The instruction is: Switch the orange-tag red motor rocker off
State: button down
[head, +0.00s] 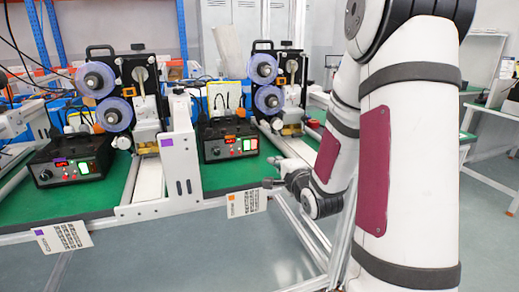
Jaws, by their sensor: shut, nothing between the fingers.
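The orange-tag control box (216,152) is a black unit on the green bench top, at the middle of the head view. It has an orange tag, a small red display, a knob and lit rockers (244,145) on its front. I cannot clearly tell the red motor rocker from the others or which side of it is pressed. My gripper (272,172) is shut and empty, small in the view, to the right of the box and apart from it, near the bench's front edge.
A similar purple-tag box (68,166) stands at the left. A white bracket (180,160) rises between the two stations. Winding machines with blue reels (263,69) stand behind. An orange-marked card (243,203) hangs at the front edge. My arm covers much of the right side.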

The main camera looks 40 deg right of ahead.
jog(key=shift+w, duration=0.1)
jog(key=b, duration=0.2)
send_near(257, 144)
jog(key=x, duration=0.3)
jog(key=shift+w+f, duration=0.35)
jog(key=shift+w, duration=0.05)
jog(key=shift+w+d+r, duration=0.15)
jog(key=shift+w+d, duration=0.15)
jog(key=shift+w, duration=0.5)
jog(key=shift+r, duration=0.1)
jog(key=p, duration=0.2)
jog(key=r+g+p, duration=0.1)
jog(key=shift+w+d+p, duration=0.15)
jog(key=shift+w+p, duration=0.2)
jog(key=shift+p, duration=0.05)
jog(key=shift+w+f, duration=0.1)
jog(key=shift+f, duration=0.25)
